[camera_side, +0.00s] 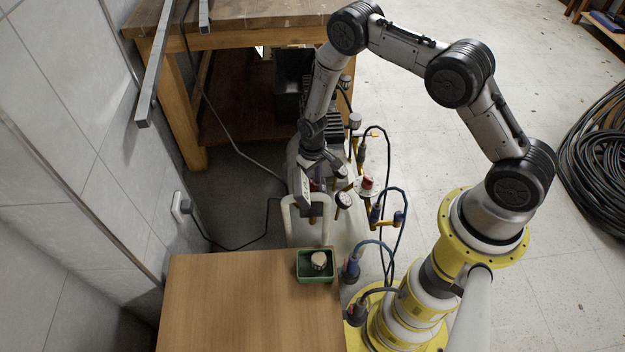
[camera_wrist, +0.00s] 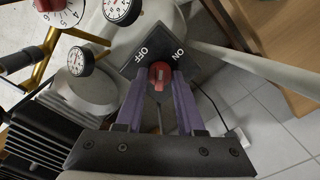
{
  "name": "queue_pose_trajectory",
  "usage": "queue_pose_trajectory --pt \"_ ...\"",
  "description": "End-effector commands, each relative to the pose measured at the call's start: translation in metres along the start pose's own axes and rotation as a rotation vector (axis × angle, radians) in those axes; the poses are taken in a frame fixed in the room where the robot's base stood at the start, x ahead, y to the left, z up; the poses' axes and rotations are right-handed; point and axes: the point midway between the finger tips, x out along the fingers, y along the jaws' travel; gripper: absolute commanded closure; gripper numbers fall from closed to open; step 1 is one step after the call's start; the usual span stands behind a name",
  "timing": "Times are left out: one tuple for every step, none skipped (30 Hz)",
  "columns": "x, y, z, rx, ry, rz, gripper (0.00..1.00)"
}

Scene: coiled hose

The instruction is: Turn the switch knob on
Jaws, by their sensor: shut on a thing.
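The red switch knob (camera_wrist: 160,74) sits in front of a dark plate (camera_wrist: 183,65) in the wrist view. The plate has OFF lettered at its left and ON at its right. My gripper (camera_wrist: 161,73) has its two purple fingers closed on the knob's sides, and the fingertips partly cover it. The knob appears to lie between the two labels; its exact angle is hard to tell. In the side view, my gripper (camera_side: 316,187) is at the machine behind the small table, and the knob cannot be made out clearly there.
Dial gauges (camera_wrist: 80,61) and a ribbed black block (camera_wrist: 45,135) crowd the left of the wrist view. A pale pipe frame (camera_side: 289,220) stands near my gripper. A green tray (camera_side: 303,275) with a round object sits on the wooden table (camera_side: 240,310). Cables hang nearby.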

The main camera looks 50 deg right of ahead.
Motion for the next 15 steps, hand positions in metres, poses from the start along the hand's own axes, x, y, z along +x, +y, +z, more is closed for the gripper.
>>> queue_pose_trajectory --pt "-0.0011 -0.0001 -0.0008 0.044 0.001 0.0 1.0" --pt "-0.0009 -0.0001 -0.0007 0.072 0.001 0.0 1.0" --pt "-0.0008 -0.0001 -0.0007 0.11 0.001 0.0 1.0" --pt "-0.0008 -0.0001 -0.0008 0.139 0.001 0.0 1.0" --pt "-0.0009 -0.0001 -0.0009 0.167 0.002 0.0 1.0" --pt "-0.001 -0.0001 -0.0009 0.205 0.002 0.0 1.0" --pt "-0.001 -0.0001 -0.0008 0.233 0.001 0.0 1.0" --pt "-0.0009 -0.0001 -0.0006 0.26 0.001 0.0 1.0" --pt "-0.001 -0.0001 -0.0007 0.296 0.001 0.0 1.0" --pt "-0.0011 -0.0001 -0.0009 0.322 0.002 0.0 1.0" --pt "-0.0012 -0.0001 -0.0011 0.348 0.002 -0.001 1.0" --pt "-0.0012 -0.0001 -0.0011 0.381 0.002 -0.001 1.0" --pt "-0.0011 -0.0001 -0.001 0.405 0.002 0.0 1.0" --pt "-0.001 -0.0001 -0.0008 0.429 0.001 0.0 1.0" --pt "-0.0009 -0.0001 -0.0005 0.459 0.0 0.0 1.0"
